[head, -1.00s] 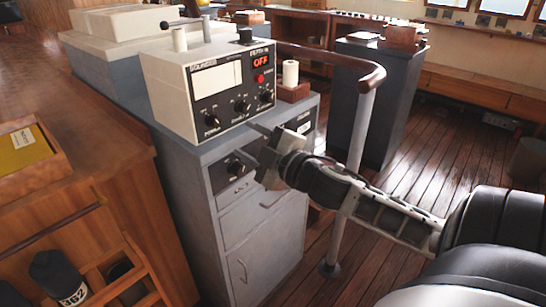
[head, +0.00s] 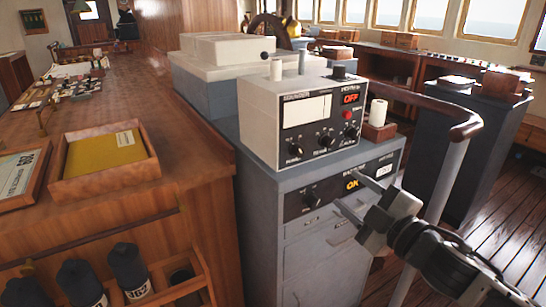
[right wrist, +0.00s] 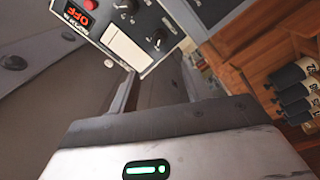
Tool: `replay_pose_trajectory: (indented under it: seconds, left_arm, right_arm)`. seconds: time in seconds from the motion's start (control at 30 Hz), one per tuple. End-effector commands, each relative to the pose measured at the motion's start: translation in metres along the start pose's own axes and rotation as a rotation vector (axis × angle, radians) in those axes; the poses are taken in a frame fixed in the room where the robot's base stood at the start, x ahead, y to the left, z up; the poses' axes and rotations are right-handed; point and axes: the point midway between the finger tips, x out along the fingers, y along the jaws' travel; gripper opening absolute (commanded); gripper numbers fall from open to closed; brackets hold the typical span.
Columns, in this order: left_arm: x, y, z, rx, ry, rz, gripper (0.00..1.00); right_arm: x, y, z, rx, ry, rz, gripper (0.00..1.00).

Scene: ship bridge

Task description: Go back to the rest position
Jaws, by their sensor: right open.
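My right gripper (head: 346,188) is open and empty, in front of the upper panel of the grey cabinet (head: 312,277). Its two fingers point left toward that panel, which has a black knob and a lit "OK" display (head: 352,184). In the right wrist view the spread fingers (right wrist: 157,72) have nothing between them. The white sounder box (head: 262,128) with a red "OFF" display stands on the cabinet; it also shows in the right wrist view (right wrist: 126,48). I cannot tell the gap between fingertips and panel. My left gripper is not in view.
A curved wooden handrail (head: 440,128) on a metal post stands close to my right arm. A wooden counter (head: 165,205) at left holds a tray (head: 62,185) with a yellow folder. Dark rolled items (head: 125,265) sit in a rack below. Floor is bare at right.

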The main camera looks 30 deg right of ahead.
Motion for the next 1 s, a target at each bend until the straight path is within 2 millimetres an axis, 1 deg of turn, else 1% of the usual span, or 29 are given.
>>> replay_pose_trajectory:
  seconds: [0.1, 0.17, 0.27, 0.37, 0.4, 0.47, 0.5, 0.57, 0.6, 0.7, 0.8, 0.83, 0.9, 1.0]
  left_arm:
    - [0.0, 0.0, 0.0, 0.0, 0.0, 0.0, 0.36]
    - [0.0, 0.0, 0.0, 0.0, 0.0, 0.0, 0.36]
    - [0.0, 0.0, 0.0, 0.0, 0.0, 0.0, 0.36]
    - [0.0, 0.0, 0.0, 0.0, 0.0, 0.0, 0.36]
    - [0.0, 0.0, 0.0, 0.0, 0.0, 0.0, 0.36]
    - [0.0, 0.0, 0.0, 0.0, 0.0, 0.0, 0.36]
    - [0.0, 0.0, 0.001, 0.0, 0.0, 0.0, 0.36]
    - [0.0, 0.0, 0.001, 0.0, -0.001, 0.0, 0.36]
    - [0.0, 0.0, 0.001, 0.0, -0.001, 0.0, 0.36]
    - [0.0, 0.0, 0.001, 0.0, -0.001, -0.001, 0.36]
    - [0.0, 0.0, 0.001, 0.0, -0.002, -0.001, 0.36]
    - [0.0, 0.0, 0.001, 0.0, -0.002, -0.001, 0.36]
    - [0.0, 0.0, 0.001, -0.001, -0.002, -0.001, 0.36]
    - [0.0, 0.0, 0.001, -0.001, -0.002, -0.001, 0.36]
  right_arm:
    - [0.0, 0.0, 0.0, 0.001, -0.001, -0.001, 0.48]
    - [-0.001, -0.004, 0.003, 0.014, -0.01, -0.006, 0.48]
    - [-0.005, -0.029, 0.016, 0.09, -0.063, -0.039, 0.48]
    - [-0.017, -0.081, 0.035, 0.24, -0.161, -0.106, 0.48]
    - [-0.024, -0.108, 0.04, 0.315, -0.205, -0.142, 0.48]
    - [-0.036, -0.152, 0.042, 0.431, -0.273, -0.201, 0.48]
    - [-0.045, -0.181, 0.041, 0.506, -0.315, -0.242, 0.48]
    - [-0.057, -0.221, 0.033, 0.611, -0.369, -0.301, 0.48]
    - [-0.066, -0.246, 0.025, 0.675, -0.4, -0.34, 0.48]
    - [-0.083, -0.295, 0.001, 0.806, -0.458, -0.424, 0.48]
    - [-0.094, -0.326, -0.02, 0.892, -0.493, -0.485, 0.48]
    - [-0.097, -0.332, -0.025, 0.91, -0.499, -0.497, 0.48]
    - [-0.1, -0.342, -0.032, 0.937, -0.509, -0.518, 0.48]
    - [-0.102, -0.345, -0.035, 0.947, -0.513, -0.526, 0.48]
